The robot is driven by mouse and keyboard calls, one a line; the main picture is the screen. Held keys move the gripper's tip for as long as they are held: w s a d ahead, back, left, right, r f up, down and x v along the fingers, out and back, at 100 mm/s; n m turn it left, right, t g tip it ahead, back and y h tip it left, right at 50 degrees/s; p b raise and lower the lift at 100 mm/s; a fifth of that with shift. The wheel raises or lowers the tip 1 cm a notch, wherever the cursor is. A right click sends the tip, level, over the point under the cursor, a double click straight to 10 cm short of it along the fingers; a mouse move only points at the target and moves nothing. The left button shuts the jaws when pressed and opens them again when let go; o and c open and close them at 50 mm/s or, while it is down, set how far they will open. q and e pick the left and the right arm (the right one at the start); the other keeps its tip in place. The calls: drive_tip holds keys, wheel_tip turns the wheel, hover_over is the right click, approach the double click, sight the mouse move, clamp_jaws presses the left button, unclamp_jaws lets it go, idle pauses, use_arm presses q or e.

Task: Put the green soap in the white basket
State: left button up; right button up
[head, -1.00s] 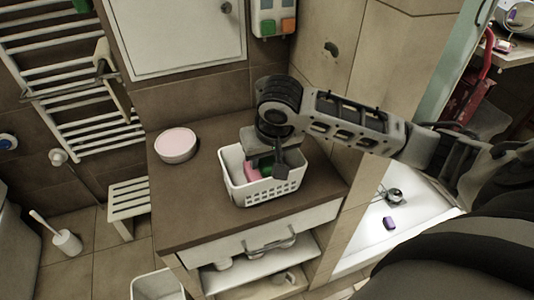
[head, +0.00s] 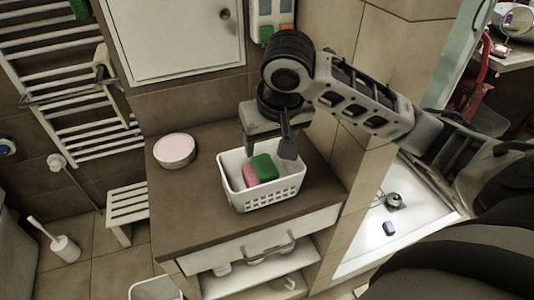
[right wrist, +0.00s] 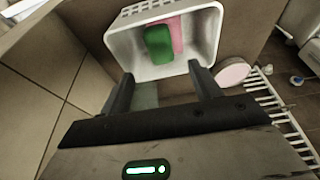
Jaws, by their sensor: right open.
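The green soap (head: 264,167) lies inside the white basket (head: 268,194), beside and touching or nearly touching a pink block (head: 250,175). The basket stands on the brown cabinet top. My right gripper (head: 268,156) is open and empty, raised above the back of the basket. In the right wrist view the green soap (right wrist: 158,44) shows in the basket (right wrist: 130,62), beyond the open fingers (right wrist: 160,88) and apart from them. My left gripper is not in view.
A round pink-topped dish (head: 175,150) stands on the cabinet top (head: 190,215), left of the basket. A tiled wall rises behind and to the right. A small purple block (head: 389,228) lies in the white tray at the right.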

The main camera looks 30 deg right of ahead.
drive_tip(key=v, duration=0.4)
idle(0.5)
